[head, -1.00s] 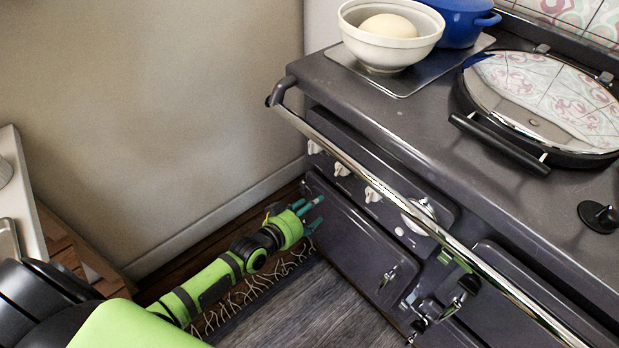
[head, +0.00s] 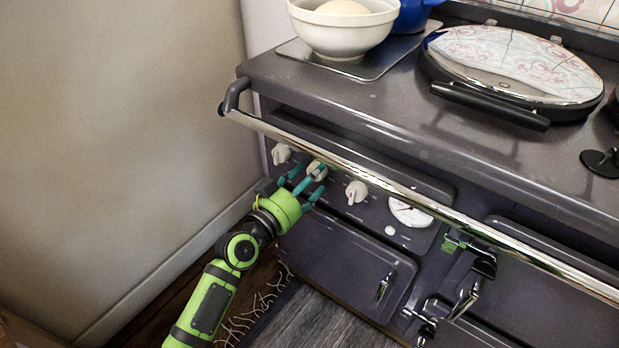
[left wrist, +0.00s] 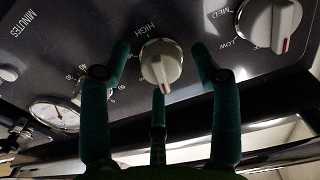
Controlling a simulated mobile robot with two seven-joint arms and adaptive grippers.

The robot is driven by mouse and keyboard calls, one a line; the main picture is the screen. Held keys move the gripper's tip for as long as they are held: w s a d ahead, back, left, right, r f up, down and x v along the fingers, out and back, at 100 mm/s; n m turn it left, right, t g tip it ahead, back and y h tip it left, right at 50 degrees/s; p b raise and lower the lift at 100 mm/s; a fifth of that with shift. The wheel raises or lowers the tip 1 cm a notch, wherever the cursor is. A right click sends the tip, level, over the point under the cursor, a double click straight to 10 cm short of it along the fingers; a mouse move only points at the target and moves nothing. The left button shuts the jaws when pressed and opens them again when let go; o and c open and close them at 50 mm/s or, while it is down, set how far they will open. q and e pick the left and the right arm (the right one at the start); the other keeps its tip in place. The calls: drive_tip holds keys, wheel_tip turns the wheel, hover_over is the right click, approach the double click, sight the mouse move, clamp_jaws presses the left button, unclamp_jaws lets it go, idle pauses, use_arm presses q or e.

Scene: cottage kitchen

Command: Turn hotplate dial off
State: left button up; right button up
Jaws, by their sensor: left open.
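My left gripper (head: 306,184), with teal fingers, is open at the stove's front panel, over the middle of three white dials. This middle dial (head: 316,169) is partly covered by the fingers in the head view. In the left wrist view the dial (left wrist: 160,63) sits between the open fingers, with a red mark on its grip and "HIGH" printed beside it. Contact cannot be told. Another dial (left wrist: 268,26) with "MED" and "LOW" lettering is at upper right there; the left dial (head: 281,153) and right dial (head: 356,191) show in the head view. No label reads hotplate.
A chrome rail (head: 380,182) runs across the stove front, above the dials. A round gauge (head: 410,213) is right of them. Oven doors (head: 345,265) are below. A bowl (head: 342,30) and a lidded hotplate (head: 515,65) are on top.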

use_arm(q)
drive_tip(key=shift+w+d, duration=0.2)
drive_tip(key=shift+w, duration=0.05)
drive_tip(key=c, duration=1.1)
drive_tip(key=shift+c, duration=0.2)
